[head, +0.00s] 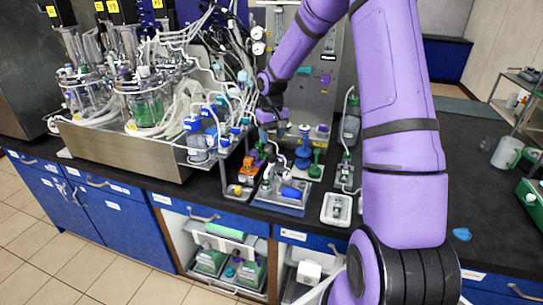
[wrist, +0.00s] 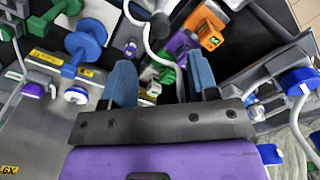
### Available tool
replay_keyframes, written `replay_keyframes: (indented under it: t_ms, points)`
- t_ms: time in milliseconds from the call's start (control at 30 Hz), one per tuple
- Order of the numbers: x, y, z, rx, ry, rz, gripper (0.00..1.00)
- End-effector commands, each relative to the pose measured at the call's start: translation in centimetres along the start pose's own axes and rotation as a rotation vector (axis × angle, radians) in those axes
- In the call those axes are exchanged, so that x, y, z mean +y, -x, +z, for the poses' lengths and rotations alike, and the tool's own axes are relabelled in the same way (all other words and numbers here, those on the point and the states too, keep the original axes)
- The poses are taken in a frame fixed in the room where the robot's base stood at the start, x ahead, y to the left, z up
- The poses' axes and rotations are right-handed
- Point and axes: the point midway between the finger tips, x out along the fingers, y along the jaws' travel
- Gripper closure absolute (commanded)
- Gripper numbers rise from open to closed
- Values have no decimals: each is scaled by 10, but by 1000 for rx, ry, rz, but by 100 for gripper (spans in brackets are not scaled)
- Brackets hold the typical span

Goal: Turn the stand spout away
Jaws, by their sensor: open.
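My gripper (wrist: 161,70) is open, its two blue fingers apart with nothing clearly held between them. In the head view my gripper (head: 277,128) hangs over the small fixtures at the bench's front, right of the steel tray. I cannot tell for sure which part is the stand spout. A thin stand with a curved pale tube (head: 346,117) rises right of my gripper, above a white tray. In the wrist view a curved pale tube (wrist: 139,20) runs down beyond the fingers; I cannot tell whether it is the same one. No contact is clear.
A blue dumbbell-shaped part (wrist: 83,43) is left of the fingers. An orange clamp (wrist: 207,32) lies beyond them, and blue-capped tubing (wrist: 299,82) is close on the right. Glass vessels (head: 142,103) crowd the steel tray (head: 125,149). The bench's right (head: 480,215) is mostly clear.

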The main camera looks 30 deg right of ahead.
Motion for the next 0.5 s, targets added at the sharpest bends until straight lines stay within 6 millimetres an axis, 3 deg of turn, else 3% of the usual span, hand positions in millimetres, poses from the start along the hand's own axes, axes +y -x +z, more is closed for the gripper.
replay_keyframes:
  t_ms: [300, 500]
  points:
    - [-1, -57, 1, -3, 2, -1, 46]
    - [-1, -77, 0, -1, 2, 0, 46]
